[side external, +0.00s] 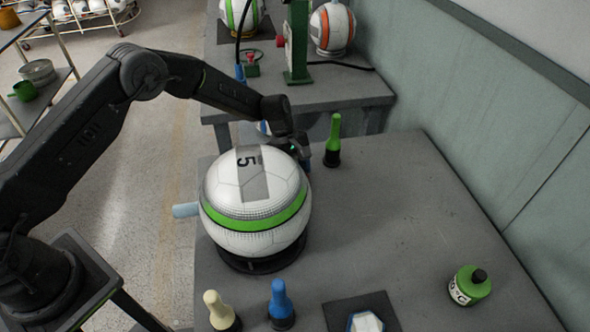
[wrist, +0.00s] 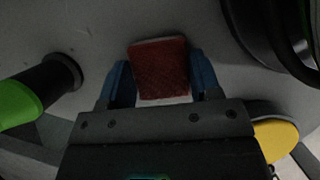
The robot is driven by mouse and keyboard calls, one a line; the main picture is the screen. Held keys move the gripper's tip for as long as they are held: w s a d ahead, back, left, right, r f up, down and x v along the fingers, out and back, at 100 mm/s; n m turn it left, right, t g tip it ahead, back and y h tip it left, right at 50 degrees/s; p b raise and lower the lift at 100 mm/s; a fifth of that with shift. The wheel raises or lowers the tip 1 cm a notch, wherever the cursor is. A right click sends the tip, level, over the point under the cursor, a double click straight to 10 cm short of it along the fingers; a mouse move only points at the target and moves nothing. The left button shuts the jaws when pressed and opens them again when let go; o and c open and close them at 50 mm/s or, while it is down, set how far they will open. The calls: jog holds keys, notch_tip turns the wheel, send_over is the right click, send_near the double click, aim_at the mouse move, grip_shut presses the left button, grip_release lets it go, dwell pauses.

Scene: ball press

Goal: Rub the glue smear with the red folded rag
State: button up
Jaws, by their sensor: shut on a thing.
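The red folded rag (wrist: 158,68) sits between the two blue fingers of my gripper (wrist: 162,76) in the wrist view, and the gripper is shut on it. It shows close to the grey table top; I cannot tell whether it touches the table. In the side view my gripper (side external: 303,158) is low behind the ball, with its fingertips partly hidden and the rag out of sight. I cannot make out a glue smear in either view.
A white ball (side external: 240,195) with a green band rests on a black ring stand (side external: 262,263). Cream (side external: 217,308) and blue (side external: 280,303) bottles stand in front. The table's right side is mostly clear around a green jar (side external: 469,286).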

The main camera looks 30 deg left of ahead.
jog(key=shift+w+a, duration=3)
jog(key=shift+a, duration=0.05)
jog(key=shift+s+d, duration=3.55)
jog(key=shift+w+a+r, duration=0.1)
jog(key=shift+r, duration=3.95)
